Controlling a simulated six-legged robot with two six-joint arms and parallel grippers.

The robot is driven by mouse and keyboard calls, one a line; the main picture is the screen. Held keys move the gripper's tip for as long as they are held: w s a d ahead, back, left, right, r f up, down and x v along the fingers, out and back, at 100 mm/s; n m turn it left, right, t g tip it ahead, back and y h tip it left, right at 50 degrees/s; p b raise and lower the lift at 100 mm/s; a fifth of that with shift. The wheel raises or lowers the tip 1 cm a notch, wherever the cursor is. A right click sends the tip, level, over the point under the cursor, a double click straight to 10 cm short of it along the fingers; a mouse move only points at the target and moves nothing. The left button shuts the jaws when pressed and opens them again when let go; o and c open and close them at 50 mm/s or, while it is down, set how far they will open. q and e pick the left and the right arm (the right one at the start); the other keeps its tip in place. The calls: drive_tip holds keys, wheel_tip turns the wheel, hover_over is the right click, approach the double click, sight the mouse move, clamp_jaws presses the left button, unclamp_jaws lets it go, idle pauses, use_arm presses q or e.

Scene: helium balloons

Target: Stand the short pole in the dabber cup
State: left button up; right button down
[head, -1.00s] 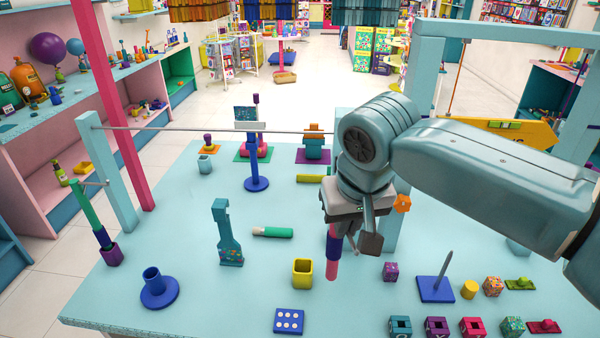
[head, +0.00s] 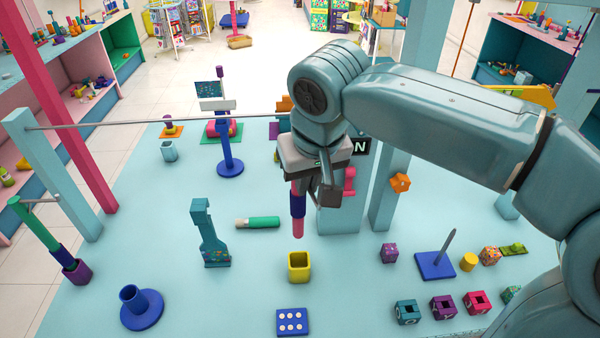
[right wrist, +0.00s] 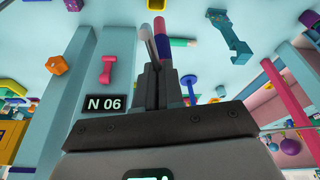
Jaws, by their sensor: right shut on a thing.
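My right gripper (head: 308,190) is shut on the short pole (head: 297,205), which has pink and blue bands and hangs upright from the jaws. Its pink lower end shows just above the yellow square cup (head: 299,267) in the head view, apart from it. This cup stands open-topped on the table; I take it for the dabber cup, though no label shows. In the right wrist view the pole (right wrist: 161,38) runs up from between the fingers, its upper part in the picture banded blue and pink. My left gripper is not in view.
A green-and-white marker (head: 257,223) lies behind the cup, beside a teal upright piece (head: 208,235). A white-dotted blue tile (head: 292,321) lies in front. A blue round-based holder (head: 141,307) stands left; a blue spike stand (head: 435,264) and several blocks stand right.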

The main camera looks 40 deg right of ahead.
drive_tip(key=shift+w+f, duration=0.25)
drive_tip(key=shift+w, duration=0.1)
drive_tip(key=shift+s+a, duration=0.1)
drive_tip(key=shift+s, duration=0.1)
drive_tip(key=shift+s+f+b, duration=0.25)
drive_tip(key=shift+b, duration=0.15)
use_arm(q)
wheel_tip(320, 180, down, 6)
drive_tip(key=b, duration=0.5)
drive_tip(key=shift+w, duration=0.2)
use_arm(e)
wheel_tip(320, 180, down, 6)
drive_tip(key=shift+w+d, duration=0.15)
drive_tip(key=shift+d, duration=0.05)
